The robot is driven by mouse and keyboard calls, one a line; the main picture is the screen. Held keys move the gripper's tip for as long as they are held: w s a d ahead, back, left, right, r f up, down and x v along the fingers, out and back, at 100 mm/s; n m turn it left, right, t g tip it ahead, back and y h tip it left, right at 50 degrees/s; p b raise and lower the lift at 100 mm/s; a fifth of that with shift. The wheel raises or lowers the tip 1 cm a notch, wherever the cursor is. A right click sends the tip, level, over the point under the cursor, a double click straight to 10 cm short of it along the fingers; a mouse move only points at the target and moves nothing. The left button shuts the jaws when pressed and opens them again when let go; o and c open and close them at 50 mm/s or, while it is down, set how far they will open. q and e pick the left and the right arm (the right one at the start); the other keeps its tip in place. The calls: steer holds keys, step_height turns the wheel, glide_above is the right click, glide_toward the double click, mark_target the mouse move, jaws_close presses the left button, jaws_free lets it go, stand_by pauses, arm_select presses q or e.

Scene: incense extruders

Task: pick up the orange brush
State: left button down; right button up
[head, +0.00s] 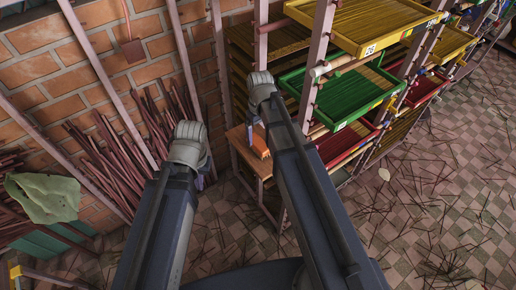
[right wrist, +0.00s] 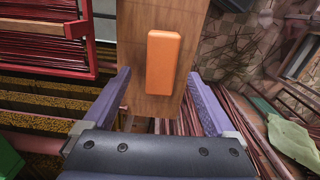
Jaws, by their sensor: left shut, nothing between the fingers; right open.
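The orange brush (right wrist: 163,62) looks like a plain orange block in the right wrist view. It lies on a narrow wooden surface (right wrist: 134,35). In the head view the brush (head: 260,142) shows partly, beside my right forearm. My right gripper (right wrist: 158,74) is open, its two purple fingers spread on either side of the brush's near part in the picture. A gap shows on both sides, and I cannot tell the height above it. My left gripper (head: 201,182) is shut and empty, left of the wooden stand; its fingers are mostly hidden.
A rack with green (head: 345,97) and yellow (head: 375,25) trays stands right of the brush. Bundles of dark red sticks (head: 110,165) lean on the brick wall at left. A green cloth (head: 45,197) lies far left. Loose sticks litter the tiled floor (head: 440,180).

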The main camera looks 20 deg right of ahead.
mark_target(259, 142)
step_height(259, 142, down, 6)
steer(key=b, duration=0.5)
steer(key=shift+w+a+r, duration=0.1)
steer(key=shift+a+r, duration=0.05)
steer(key=shift+r, duration=0.2)
jaws_close()
stand_by(0.4)
